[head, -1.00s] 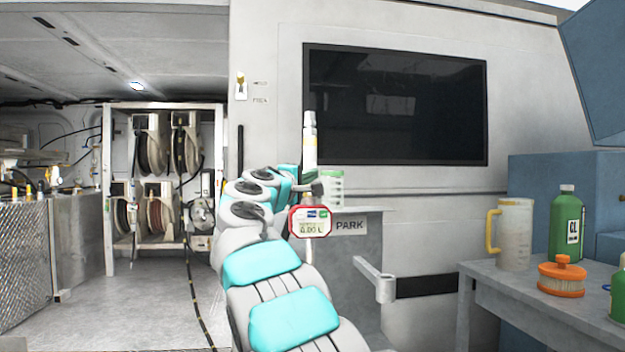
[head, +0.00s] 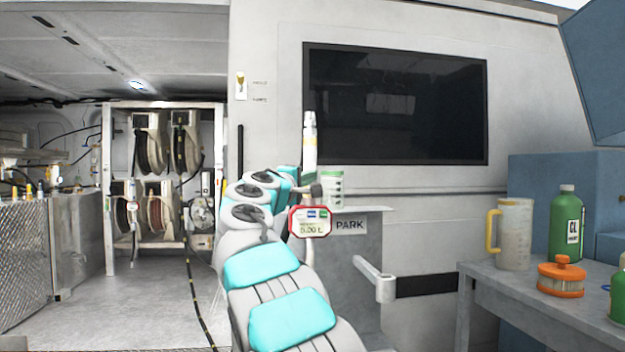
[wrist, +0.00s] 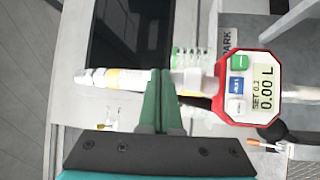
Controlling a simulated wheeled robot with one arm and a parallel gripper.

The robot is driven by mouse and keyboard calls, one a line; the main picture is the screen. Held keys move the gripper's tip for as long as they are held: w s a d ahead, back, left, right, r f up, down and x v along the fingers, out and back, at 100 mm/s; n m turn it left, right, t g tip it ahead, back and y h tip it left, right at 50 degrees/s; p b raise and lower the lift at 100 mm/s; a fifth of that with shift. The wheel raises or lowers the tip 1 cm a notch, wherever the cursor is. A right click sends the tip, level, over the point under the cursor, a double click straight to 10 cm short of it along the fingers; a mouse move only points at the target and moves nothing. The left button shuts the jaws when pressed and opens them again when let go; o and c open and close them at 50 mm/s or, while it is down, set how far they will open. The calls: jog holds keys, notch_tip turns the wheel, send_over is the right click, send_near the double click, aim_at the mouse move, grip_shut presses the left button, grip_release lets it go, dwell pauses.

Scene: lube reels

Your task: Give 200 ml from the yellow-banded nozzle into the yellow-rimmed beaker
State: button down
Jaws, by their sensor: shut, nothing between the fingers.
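The yellow-banded nozzle (head: 310,140) stands upright, spout up, by the PARK stand (head: 349,225). It also shows in the wrist view (wrist: 124,79), lying sideways in the picture. Its red-framed meter (wrist: 254,88) has green, blue and white buttons; the large digits read 0.00 L under a small SET line I cannot read surely. My gripper (wrist: 161,76) is shut and empty, its green fingers in front of the nozzle body, beside the meter. I cannot tell whether they touch it. A clear beaker with green markings (head: 332,188) stands behind the nozzle. I see no clearly yellow-rimmed beaker.
A bench (head: 490,278) at right holds a yellow-handled jug (head: 515,235), a green bottle (head: 567,225) and an orange-lidded item (head: 562,278). A bracket arm (head: 375,276) juts out before the stand. Hose reels (head: 152,150) stand at the back left; a hose trails over the floor.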

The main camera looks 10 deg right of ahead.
jog(key=shift+w+f, duration=0.15)
jog(key=shift+w, duration=0.2)
dwell(0.4)
dwell(0.3)
jog(key=shift+s+r, duration=0.3)
jog(key=shift+s, duration=0.65)
jog(key=s, duration=0.1)
jog(key=s+r, duration=0.1)
jog(key=s, duration=0.1)
jog(key=s+b, duration=0.1)
jog(key=shift+s+r, duration=0.35)
jog(key=shift+s, duration=0.05)
